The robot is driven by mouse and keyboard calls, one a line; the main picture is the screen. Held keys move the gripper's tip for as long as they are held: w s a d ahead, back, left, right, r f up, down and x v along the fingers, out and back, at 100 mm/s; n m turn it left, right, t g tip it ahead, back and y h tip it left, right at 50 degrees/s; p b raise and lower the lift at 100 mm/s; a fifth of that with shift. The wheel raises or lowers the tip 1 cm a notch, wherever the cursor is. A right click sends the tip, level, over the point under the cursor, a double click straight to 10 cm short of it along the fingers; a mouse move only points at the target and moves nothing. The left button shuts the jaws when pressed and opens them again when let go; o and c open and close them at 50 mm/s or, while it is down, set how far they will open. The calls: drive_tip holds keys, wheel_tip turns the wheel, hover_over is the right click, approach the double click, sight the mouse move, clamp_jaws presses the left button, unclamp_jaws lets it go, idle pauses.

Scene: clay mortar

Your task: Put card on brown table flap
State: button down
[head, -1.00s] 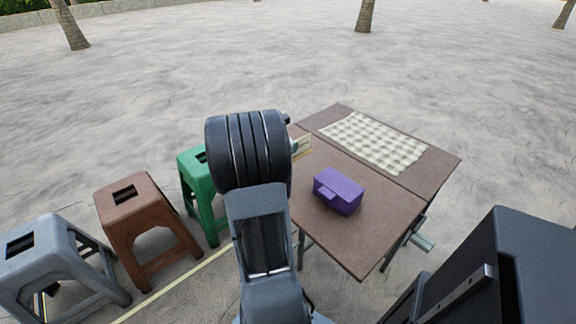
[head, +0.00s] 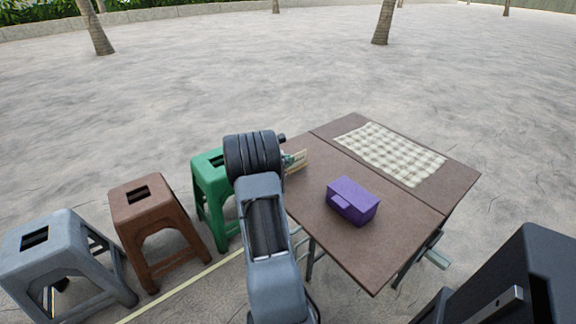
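A small pale yellow card (head: 298,161) shows just right of my wrist, standing on edge above the left side of the brown table's near section (head: 405,225). My gripper (head: 288,160) is mostly hidden behind my dark wrist; only a small part shows at the card's left end, and it appears shut on the card. The far brown section (head: 458,182) lies beyond a seam. I cannot tell from this view how high the card is above the table.
A purple box (head: 353,201) sits on the near section, right of the card. A checked cloth (head: 390,153) covers much of the far section. Green (head: 208,163), brown (head: 140,200) and grey (head: 60,240) stools stand at the left. Bare tabletop lies around the box.

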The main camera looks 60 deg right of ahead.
drive_tip(key=shift+f, duration=0.75)
drive_tip(key=shift+f, duration=0.25)
drive_tip(key=c, duration=1.3)
unclamp_jaws()
drive_tip(key=shift+r, duration=0.1)
